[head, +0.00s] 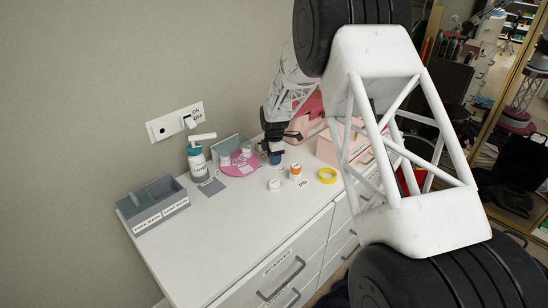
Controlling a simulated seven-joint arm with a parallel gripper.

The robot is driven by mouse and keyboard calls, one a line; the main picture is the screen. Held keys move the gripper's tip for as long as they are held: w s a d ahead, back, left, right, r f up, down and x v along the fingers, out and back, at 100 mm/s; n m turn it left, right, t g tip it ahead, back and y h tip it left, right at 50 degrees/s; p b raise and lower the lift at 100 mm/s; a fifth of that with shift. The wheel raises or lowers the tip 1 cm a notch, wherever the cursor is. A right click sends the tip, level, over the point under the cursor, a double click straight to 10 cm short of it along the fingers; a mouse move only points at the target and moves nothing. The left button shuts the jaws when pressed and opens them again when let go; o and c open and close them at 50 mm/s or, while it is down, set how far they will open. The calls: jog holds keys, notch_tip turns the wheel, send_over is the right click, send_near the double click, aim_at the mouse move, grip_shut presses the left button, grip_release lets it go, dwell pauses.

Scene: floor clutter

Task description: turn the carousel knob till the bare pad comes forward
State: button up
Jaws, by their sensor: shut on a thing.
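The carousel is a magenta disc (235,171) on the white counter, with several small white pieces on it. A pale patch (247,169) shows at its front right; I cannot tell for sure that it is a bare pad. My gripper (275,150) points down just right of the disc. It is shut on a small blue piece (276,160), which looks like the carousel knob. The fingers hide most of the knob, and the gripper hides the counter behind it.
A white cap (274,185), an orange-banded bottle (295,172) and a yellow ring (327,175) lie in front and right. Pink boxes are behind. The front left counter is clear.

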jog(key=shift+n, duration=1)
jog(key=o, duration=0.9)
jog(key=shift+r, duration=3.9)
